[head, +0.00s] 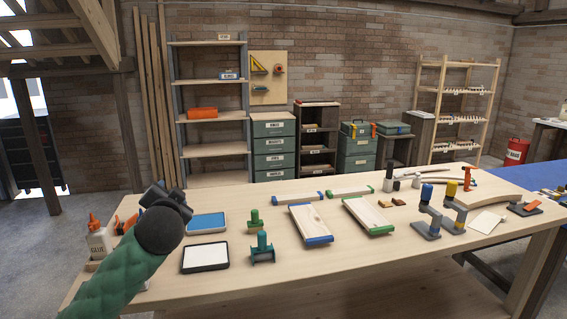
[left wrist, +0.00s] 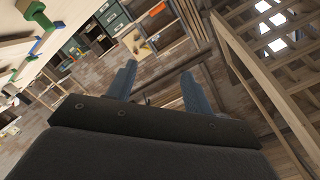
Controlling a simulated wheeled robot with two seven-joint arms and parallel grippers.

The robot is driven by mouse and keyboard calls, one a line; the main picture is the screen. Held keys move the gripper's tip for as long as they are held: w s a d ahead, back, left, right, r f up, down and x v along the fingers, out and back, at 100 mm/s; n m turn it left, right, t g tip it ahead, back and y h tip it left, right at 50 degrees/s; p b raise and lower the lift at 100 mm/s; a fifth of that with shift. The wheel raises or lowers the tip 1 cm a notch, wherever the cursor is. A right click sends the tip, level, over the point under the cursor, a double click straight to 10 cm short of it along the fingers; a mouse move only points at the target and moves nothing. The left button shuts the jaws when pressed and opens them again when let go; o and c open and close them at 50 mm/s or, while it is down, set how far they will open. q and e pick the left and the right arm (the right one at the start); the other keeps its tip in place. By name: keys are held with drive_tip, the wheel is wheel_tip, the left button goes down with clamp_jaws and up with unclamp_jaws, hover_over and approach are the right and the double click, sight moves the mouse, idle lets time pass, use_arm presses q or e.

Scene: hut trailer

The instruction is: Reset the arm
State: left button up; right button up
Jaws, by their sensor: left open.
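My left arm comes in from the lower left in the head view, in a green sleeve. Its dark wrist is raised over the left end of the workbench (head: 330,275), and the gripper there is mostly hidden behind the wrist. In the left wrist view my left gripper (left wrist: 160,82) shows two grey-blue fingers spread apart with nothing between them. The fingers point out toward the room, and the view is tilted. My right gripper is in neither view.
Near my left arm stand a glue bottle (head: 98,238), a blue-filled tray (head: 207,223) and a white-filled tray (head: 205,257). Green clamps (head: 262,248) and boards with blue (head: 310,224) and green (head: 368,215) ends lie mid-bench. Shelves (head: 212,150) stand behind. The bench's front strip is clear.

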use_arm(q)
drive_tip(key=s+d+f+g+h, duration=0.25)
drive_tip(key=s+f, duration=0.25)
drive_tip(key=f, duration=0.4)
drive_tip(key=s+d+f+n+g+h, duration=0.1)
drive_tip(key=s+d+f+g, duration=0.15)
drive_tip(key=s+f, duration=0.5)
drive_tip(key=s+d+f+g+h, duration=0.1)
drive_tip(key=s+d+f+g, duration=0.2)
drive_tip(key=f, duration=0.8)
drive_tip(key=s+d+f+n+g+h, duration=0.1)
drive_tip(key=s+d+f+g, duration=0.1)
drive_tip(key=s+f, duration=0.9)
drive_tip(key=s+d+f+n+g, duration=0.1)
drive_tip(key=s+d+f+g, duration=0.2)
drive_tip(key=s+f, duration=0.7)
drive_tip(key=s+g, duration=0.1)
drive_tip(key=s, duration=0.6)
drive_tip(key=shift+s+d+f+n+h, duration=0.15)
drive_tip(key=shift+s+f+n+h, duration=0.1)
drive_tip(key=shift+f+n+h, duration=0.15)
